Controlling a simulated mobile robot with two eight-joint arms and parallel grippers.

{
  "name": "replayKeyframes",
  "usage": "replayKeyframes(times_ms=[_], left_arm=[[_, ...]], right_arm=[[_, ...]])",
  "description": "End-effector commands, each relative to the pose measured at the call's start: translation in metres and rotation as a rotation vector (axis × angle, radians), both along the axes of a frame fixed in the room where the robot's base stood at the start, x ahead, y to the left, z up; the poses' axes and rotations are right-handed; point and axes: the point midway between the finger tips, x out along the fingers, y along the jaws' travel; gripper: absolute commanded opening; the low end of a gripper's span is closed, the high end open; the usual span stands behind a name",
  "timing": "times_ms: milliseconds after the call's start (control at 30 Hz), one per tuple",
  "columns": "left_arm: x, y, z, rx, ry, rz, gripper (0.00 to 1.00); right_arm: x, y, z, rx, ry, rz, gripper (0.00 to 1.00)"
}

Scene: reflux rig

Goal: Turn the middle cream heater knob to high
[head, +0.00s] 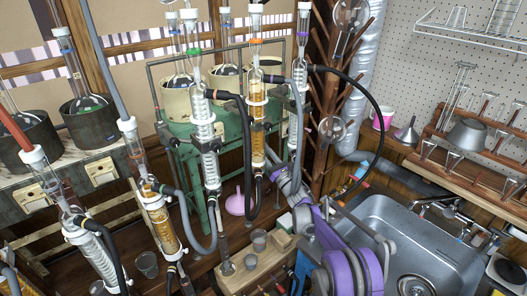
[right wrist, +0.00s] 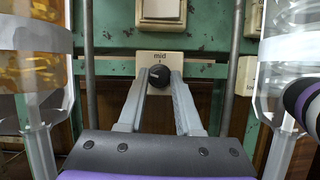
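The middle cream heater (head: 227,84) stands on the green rack (head: 196,150) between two other cream heaters in the head view. Its black round knob (right wrist: 158,76) sits on a cream plate marked "mid" in the right wrist view, with a pale pointer mark towards its left side. My right gripper (right wrist: 159,80) has one finger on each side of the knob, very close to it. Whether the fingers press on it is unclear. In the head view the purple right arm reaches to the rack, and the knob is hidden. My left gripper is not in view.
An amber-filled glass column (right wrist: 35,75) stands left of the right gripper and a clear condenser (right wrist: 290,60) right of it, both close. Thin upright rods flank the fingers. A black hose (head: 375,95) arcs above the right arm. A sink (head: 400,240) lies at right.

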Motion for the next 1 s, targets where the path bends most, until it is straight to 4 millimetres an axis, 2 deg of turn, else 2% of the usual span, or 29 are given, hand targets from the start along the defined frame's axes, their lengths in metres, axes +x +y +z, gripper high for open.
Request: replayKeyframes(times_ms=[33,167,367,667,933,967,1000], left_arm=[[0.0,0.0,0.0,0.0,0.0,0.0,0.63],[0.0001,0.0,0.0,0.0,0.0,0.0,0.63],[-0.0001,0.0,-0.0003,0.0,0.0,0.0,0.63],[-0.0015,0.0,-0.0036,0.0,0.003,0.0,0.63],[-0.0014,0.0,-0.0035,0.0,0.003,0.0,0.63],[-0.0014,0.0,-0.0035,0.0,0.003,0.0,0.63],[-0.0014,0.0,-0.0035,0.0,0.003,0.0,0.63]], right_arm=[[-0.0001,0.0001,0.0001,0.0,0.0,0.0,0.22],[-0.0001,0.0001,0.0001,0.0,0.0,0.0,0.0],[-0.0004,0.0006,0.0003,0.014,0.01,0.001,0.0],[-0.0019,0.0025,0.001,0.289,0.21,0.001,0.0],[-0.0016,0.0023,0.001,0.303,0.22,0.0,0.0],[-0.0016,0.0021,0.001,0.303,0.22,0.0,0.35],[-0.0016,0.0021,0.001,0.303,0.22,0.001,0.42]])
